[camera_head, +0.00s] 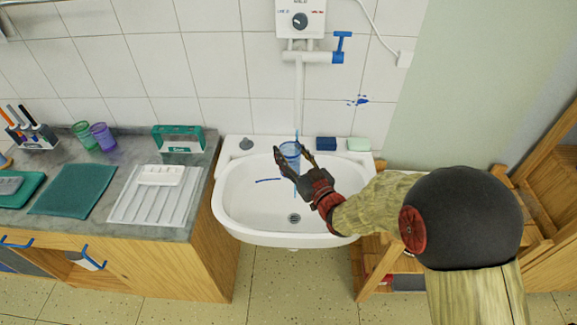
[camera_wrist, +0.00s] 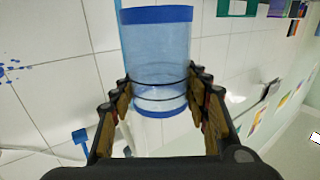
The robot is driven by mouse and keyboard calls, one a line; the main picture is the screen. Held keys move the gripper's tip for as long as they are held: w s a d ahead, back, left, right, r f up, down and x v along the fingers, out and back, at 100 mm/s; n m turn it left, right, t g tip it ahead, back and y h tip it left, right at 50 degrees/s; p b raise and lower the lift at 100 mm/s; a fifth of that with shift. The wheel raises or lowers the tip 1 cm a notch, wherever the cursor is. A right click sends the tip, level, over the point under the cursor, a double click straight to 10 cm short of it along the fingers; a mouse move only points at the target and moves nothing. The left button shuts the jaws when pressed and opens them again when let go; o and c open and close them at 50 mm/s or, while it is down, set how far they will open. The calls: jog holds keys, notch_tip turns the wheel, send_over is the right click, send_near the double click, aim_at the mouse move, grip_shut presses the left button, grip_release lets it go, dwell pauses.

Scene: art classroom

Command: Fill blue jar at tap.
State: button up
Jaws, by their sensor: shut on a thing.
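The blue jar (camera_head: 289,149) is a clear, blue-tinted cylinder with darker blue bands at its ends. My gripper (camera_head: 291,155) is shut on it, with a finger on either side, and holds it above the back of the white sink (camera_head: 228,205). The wrist view shows the jar (camera_wrist: 160,45) large between the fingers (camera_wrist: 160,92); I cannot tell whether it holds water. The tap's white spout (camera_head: 298,95) comes down the wall to just above the jar. Its blue handle (camera_head: 341,45) is at the upper right.
A grey plug (camera_head: 246,143), a dark blue block (camera_head: 326,143) and a pale green block (camera_head: 358,144) sit on the sink's back ledge.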

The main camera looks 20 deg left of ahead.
jog(key=w+b, duration=0.1)
jog(key=w, duration=0.5)
jog(key=shift+d+b, duration=0.2)
jog(key=shift+b, duration=0.15)
dwell(7.0)
